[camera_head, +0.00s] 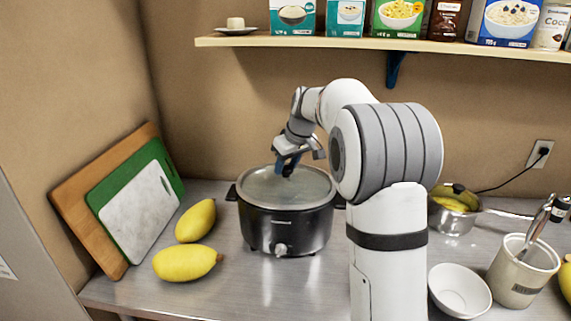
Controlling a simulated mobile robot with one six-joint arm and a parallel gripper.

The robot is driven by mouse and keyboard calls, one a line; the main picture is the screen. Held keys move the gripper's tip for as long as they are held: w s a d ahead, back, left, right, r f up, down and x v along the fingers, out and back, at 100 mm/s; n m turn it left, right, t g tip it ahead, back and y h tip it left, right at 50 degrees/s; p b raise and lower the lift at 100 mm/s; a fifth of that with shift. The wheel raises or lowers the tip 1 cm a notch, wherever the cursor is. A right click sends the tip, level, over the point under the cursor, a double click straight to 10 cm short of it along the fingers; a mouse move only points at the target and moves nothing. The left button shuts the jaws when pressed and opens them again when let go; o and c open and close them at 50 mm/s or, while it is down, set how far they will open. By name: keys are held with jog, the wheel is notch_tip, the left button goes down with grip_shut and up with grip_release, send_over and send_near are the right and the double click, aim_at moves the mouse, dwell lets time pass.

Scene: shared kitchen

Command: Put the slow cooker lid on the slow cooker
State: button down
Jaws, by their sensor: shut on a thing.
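The slow cooker (290,230) is a black oval pot with a front dial, upright on the metal counter. The slow cooker lid (308,188), clear with a light rim, lies level over the pot's opening. I cannot tell whether the lid touches the rim all the way round. My gripper (287,166) points down above the middle of the lid, its blue fingers shut on the lid's handle. The handle is mostly hidden by the fingers. My arm hides the pot's far right edge.
Two yellow mangoes (187,263) lie left of the cooker, near leaning cutting boards (140,212). At right are a metal pot (452,217), a white bowl (460,292) and a utensil crock (520,275). A shelf (370,42) with boxes runs above.

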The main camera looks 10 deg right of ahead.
jog(key=shift+f, duration=0.25)
jog(key=c, duration=0.8)
grip_release()
jog(key=shift+f, duration=0.1)
jog(key=b+v, duration=0.1)
jog(key=v, duration=0.6)
jog(key=s+f+m+h, duration=0.1)
jog(key=s+f, duration=0.4)
jog(key=s, duration=1.2)
jog(key=s+a+f+m+h, duration=0.1)
jog(key=s+f+m, duration=0.3)
jog(key=s, duration=1.4)
notch_tip(320, 180, down, 3)
jog(key=shift+s+a+r+g, duration=0.15)
jog(key=shift+s+a+g, duration=0.1)
jog(key=shift+a+g, duration=0.15)
